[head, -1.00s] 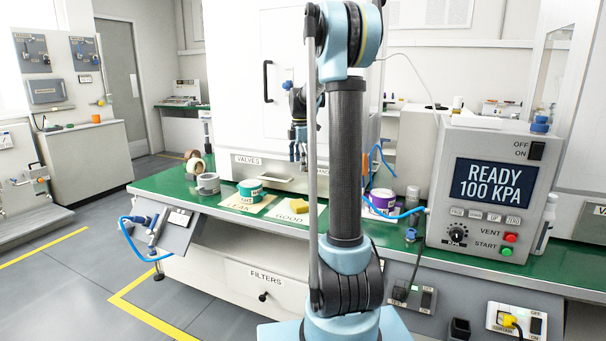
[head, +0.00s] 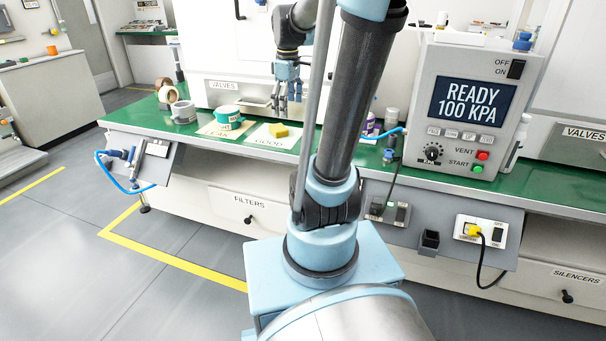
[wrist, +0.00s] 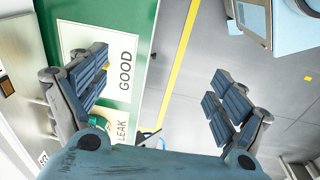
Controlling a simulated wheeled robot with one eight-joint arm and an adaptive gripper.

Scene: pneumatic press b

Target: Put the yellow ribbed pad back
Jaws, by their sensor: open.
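The yellow ribbed pad (head: 280,131) lies on the white GOOD card (head: 262,140) on the green bench top in the head view. My gripper (head: 287,108) is open and empty, fingers down, above and behind the pad. In the wrist view its two blue-grey fingers (wrist: 158,80) are spread wide. The GOOD card (wrist: 124,75) shows there beside the left finger.
A LEAK card (head: 213,131) bears a teal roll (head: 229,117). A grey roll (head: 183,112) stands to its left. A purple-labelled container (head: 368,125) is to the right, partly behind my arm. The press control box (head: 466,105) reads READY 100 KPA. Floor in front is open.

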